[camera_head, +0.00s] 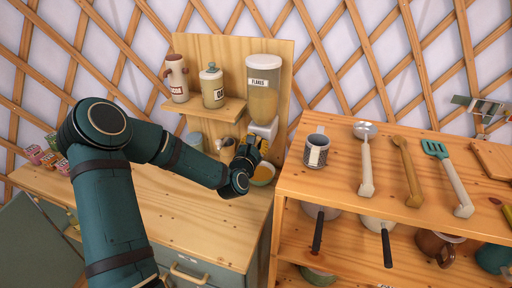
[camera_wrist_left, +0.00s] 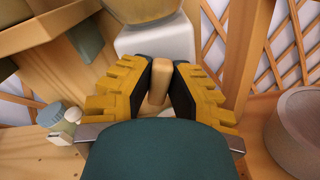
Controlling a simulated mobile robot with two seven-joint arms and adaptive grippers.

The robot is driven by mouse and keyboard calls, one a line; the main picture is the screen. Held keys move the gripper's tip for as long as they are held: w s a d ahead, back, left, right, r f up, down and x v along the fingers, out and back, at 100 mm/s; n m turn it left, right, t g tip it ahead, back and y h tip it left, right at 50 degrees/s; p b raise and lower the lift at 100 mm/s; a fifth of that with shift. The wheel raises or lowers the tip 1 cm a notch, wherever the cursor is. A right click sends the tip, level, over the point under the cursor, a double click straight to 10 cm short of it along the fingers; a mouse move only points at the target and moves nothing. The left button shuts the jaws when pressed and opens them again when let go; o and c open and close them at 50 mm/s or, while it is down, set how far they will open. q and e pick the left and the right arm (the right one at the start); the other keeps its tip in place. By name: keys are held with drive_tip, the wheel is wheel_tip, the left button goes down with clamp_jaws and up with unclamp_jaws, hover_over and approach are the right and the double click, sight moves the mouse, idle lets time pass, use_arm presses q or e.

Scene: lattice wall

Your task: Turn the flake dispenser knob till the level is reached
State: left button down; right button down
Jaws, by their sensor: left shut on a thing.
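The flake dispenser (camera_head: 263,92) hangs on a wooden back panel, with a clear hopper labelled FLAKES and a pale base; the base also shows in the left wrist view (camera_wrist_left: 158,42). Its wooden knob (camera_wrist_left: 159,82) sticks out from the base. My left gripper (camera_head: 248,150) is at the dispenser's base, and in the left wrist view its yellow-backed fingers (camera_wrist_left: 160,88) are on either side of the knob, shut on it. A bowl (camera_head: 263,174) with a yellowish inside stands below the dispenser, partly hidden by the gripper. The level in it is unclear. My right gripper is out of view.
Two labelled canisters (camera_head: 212,86) (camera_head: 177,78) stand on a small shelf left of the dispenser. The counter (camera_head: 190,210) front is mostly clear.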

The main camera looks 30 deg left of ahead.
use_arm(q)
drive_tip(key=shift+f+m+b, duration=0.1)
drive_tip(key=shift+m+b, duration=0.25)
drive_tip(key=shift+m, duration=0.25)
drive_tip(key=m+b, duration=0.9)
drive_tip(key=shift+d+f+m+b, duration=0.15)
drive_tip(key=shift+m+b, duration=1.5)
drive_tip(key=shift+m, duration=0.05)
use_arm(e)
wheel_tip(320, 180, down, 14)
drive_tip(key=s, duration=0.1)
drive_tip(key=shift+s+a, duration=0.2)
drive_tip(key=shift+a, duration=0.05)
use_arm(q)
drive_tip(key=c, duration=0.9)
unclamp_jaws()
drive_tip(key=shift+w, duration=0.1)
drive_tip(key=v, duration=1.2)
